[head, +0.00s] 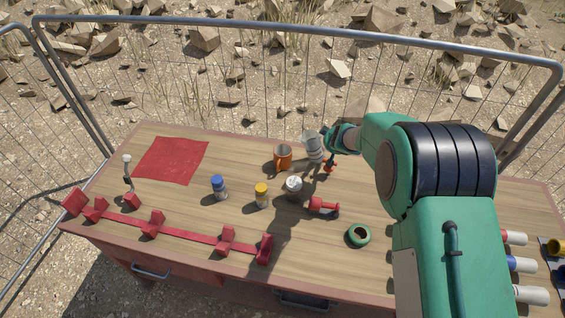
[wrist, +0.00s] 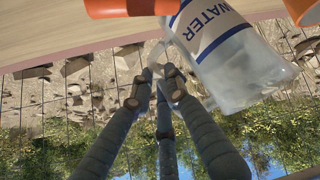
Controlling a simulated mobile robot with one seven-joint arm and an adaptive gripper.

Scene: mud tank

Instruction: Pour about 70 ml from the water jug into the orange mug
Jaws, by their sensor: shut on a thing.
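The orange mug (head: 283,158) stands on the wooden table (head: 235,245) near its back edge. The clear water jug (head: 313,148) is just right of the mug, tilted, its upper part close to the mug. My gripper (head: 332,138) is shut on the jug's handle side. In the wrist view the jug (wrist: 225,55) shows a white label reading WATER, and my gripper (wrist: 157,75) closes at its handle. Orange pieces show along the top edge there; I cannot tell surely which is the mug. No stream of water is visible.
A silver-topped container (head: 293,187), yellow-capped jar (head: 262,196), blue-capped jar (head: 219,188) and red tool (head: 323,206) stand in front. A green ring (head: 358,235) lies right. A red cloth (head: 172,160) and red rack (head: 150,224) are left. A wire fence (head: 290,100) runs behind.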

